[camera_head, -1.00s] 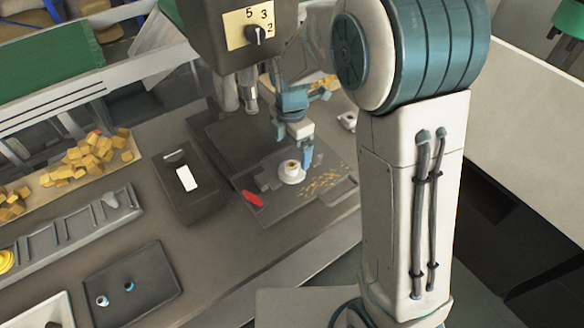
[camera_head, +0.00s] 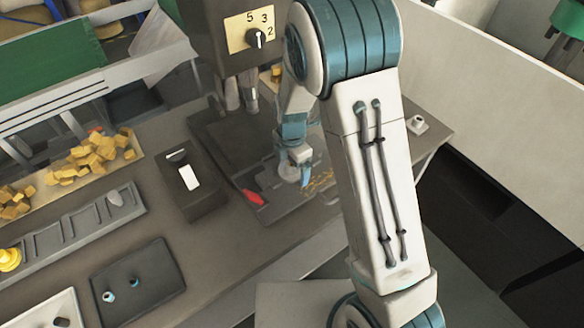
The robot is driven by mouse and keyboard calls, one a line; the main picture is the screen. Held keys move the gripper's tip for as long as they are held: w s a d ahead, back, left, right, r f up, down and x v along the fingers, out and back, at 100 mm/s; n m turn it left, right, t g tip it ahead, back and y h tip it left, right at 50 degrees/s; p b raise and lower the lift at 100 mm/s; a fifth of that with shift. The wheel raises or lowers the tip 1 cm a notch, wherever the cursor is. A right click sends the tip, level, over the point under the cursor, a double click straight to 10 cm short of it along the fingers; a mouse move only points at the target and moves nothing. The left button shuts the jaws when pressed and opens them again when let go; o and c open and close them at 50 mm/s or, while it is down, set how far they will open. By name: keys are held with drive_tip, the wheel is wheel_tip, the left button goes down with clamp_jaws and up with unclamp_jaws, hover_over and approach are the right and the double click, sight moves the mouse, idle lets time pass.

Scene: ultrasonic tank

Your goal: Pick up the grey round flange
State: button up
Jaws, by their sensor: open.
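The grey round flange (camera_head: 288,174) lies on the dark machine table (camera_head: 279,207) under the drill head. It is a pale disc, now mostly hidden by my gripper. My gripper (camera_head: 296,171) is open and points down right at the flange, with a blue finger showing on its right side. I cannot tell whether the fingers touch the flange or stand around it.
A red-handled thing (camera_head: 253,197) and yellow chips (camera_head: 319,182) lie near the flange. The drill head (camera_head: 240,45) hangs close to my arm. A black box (camera_head: 190,187) and a dark tray (camera_head: 138,284) are at left. A small pale part (camera_head: 416,125) sits at the right corner.

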drive_tip(key=shift+c, duration=0.4)
drive_tip(key=c, duration=1.1)
drive_tip(key=shift+r, duration=0.2)
